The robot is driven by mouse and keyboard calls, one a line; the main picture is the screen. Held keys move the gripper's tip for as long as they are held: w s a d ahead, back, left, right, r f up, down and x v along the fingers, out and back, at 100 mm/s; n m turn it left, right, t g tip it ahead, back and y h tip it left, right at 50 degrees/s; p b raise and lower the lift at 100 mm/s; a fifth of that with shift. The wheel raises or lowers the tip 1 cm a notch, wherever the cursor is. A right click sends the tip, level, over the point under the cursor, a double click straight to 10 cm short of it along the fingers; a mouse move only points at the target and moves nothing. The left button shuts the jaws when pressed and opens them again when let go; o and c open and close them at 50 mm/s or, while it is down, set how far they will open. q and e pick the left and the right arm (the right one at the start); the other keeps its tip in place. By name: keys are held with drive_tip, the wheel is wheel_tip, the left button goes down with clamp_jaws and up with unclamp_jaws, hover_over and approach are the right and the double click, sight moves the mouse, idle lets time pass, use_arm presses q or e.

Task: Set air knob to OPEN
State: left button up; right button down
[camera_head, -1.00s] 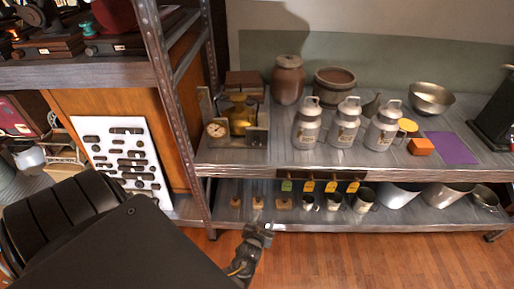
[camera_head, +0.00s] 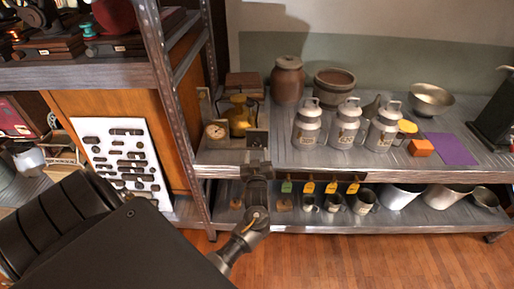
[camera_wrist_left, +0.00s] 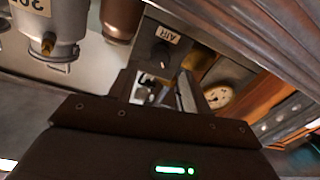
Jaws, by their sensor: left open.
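The air knob (camera_wrist_left: 160,53) is a dark round knob on a grey plate, beside a white label reading AIR (camera_wrist_left: 168,34), in the left wrist view. In the head view the plate (camera_head: 257,138) is at the front right of the brass apparatus on the shelf; the knob's setting is too small to read. My left gripper (camera_head: 257,165) is just below and in front of this plate. In the left wrist view its fingers (camera_wrist_left: 162,86) are apart and empty, short of the knob. My right gripper is not in view.
A pressure gauge (camera_head: 216,131) and a brass vessel (camera_head: 240,115) are left of the plate. Metal cans (camera_head: 307,125) stand to the right. A metal post (camera_head: 180,120) stands left.

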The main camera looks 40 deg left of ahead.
sight(257, 144)
use_arm(q)
drive_tip(key=shift+x, duration=2.15)
drive_tip(key=c, duration=1)
